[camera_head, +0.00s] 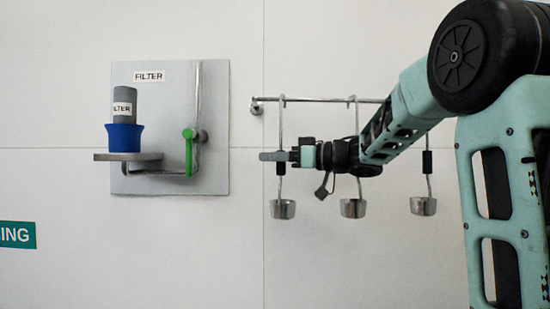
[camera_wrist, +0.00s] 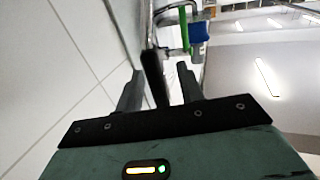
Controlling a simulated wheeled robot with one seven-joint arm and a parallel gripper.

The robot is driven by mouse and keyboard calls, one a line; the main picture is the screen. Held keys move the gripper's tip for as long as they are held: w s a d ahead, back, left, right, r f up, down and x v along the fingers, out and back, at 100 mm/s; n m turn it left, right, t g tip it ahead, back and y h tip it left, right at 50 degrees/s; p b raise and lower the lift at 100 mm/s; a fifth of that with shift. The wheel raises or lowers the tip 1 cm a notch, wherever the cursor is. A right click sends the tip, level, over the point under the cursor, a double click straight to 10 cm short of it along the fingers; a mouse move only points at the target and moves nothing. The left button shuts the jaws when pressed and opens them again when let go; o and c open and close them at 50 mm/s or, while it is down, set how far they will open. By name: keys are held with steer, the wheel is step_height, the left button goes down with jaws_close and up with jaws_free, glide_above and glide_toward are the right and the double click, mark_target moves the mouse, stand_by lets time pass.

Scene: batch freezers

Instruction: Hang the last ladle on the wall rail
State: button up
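The wall rail (camera_head: 318,99) runs across the white wall, its right end behind my arm. The left ladle (camera_head: 283,209) has its hook at the rail near the left end and hangs upright. A middle ladle (camera_head: 353,208) and a right ladle (camera_head: 423,206) hang beside it; the right one's top is hidden by my arm. My gripper (camera_head: 268,156) is level with the left ladle's dark grip. In the wrist view, my gripper (camera_wrist: 158,84) is open, with the dark grip of the left ladle (camera_wrist: 154,75) between its fingers and gaps showing on both sides.
The wall below the ladles is clear.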

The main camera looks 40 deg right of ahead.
steer(key=shift+s+d+f, duration=0.1)
steer(key=shift+s+d, duration=0.1)
steer(key=shift+s, duration=0.05)
steer(key=b+v, duration=0.3)
steer(key=v, duration=0.4)
